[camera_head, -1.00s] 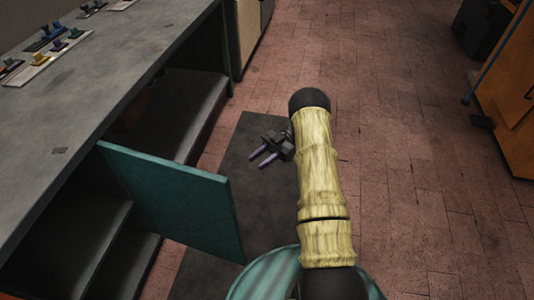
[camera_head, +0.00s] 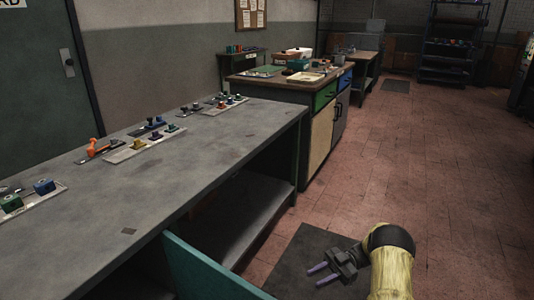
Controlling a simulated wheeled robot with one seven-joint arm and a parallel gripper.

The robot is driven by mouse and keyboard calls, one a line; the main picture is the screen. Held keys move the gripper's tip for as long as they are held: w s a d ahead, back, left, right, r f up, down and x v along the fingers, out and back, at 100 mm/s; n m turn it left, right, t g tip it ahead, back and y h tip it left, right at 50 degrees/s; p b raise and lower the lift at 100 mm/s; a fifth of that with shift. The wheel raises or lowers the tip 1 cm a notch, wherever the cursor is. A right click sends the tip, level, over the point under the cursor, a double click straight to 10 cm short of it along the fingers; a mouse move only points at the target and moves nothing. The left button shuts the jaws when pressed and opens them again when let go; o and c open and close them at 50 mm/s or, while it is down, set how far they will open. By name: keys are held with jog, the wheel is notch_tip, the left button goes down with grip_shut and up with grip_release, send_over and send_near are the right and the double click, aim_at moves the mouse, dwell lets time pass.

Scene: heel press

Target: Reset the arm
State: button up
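My gripper (camera_head: 319,275) is at the lower right of the head view, low over a dark floor mat (camera_head: 300,250). Its two purple-tipped fingers point left and stand apart, with nothing between them. My arm, in a pale yellow cover (camera_head: 390,277), comes up from the bottom edge and ends in a dark joint beside the gripper. The gripper is to the right of a teal door panel (camera_head: 205,272) and touches nothing that I can see.
A long grey workbench (camera_head: 180,165) with an open lower shelf (camera_head: 245,215) fills the left. Strips of coloured knobs (camera_head: 145,144) and an orange-handled tool (camera_head: 97,148) lie on it. A second bench (camera_head: 325,85) stands beyond. The brick floor (camera_head: 430,170) at the right is clear.

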jog(key=w+a+r+m+t+h, duration=0.3)
jog(key=w+r+m+t+h, duration=0.3)
jog(key=r+t, duration=0.25)
jog(key=w+a+r+m+t+h, duration=0.3)
jog(key=w+r+m+t, duration=0.2)
jog(key=w+r+t, duration=0.3)
jog(key=s+d+f+m+g+h, duration=0.15)
jog(key=s+m+g+h, duration=0.35)
jog(key=s, duration=1.1)
jog(key=s+f+m+g+h, duration=0.25)
jog(key=s+m, duration=0.45)
jog(key=s, duration=1)
jog(key=w+p+v, duration=0.3)
jog(key=p+v, duration=1.1)
jog(key=w+r+p+v, duration=0.1)
jog(key=w+p+v, duration=0.2)
jog(key=p+v, duration=1.2)
jog(key=shift+w+r, duration=0.25)
jog(key=shift+w, duration=0.1)
jog(key=shift+w, duration=0.15)
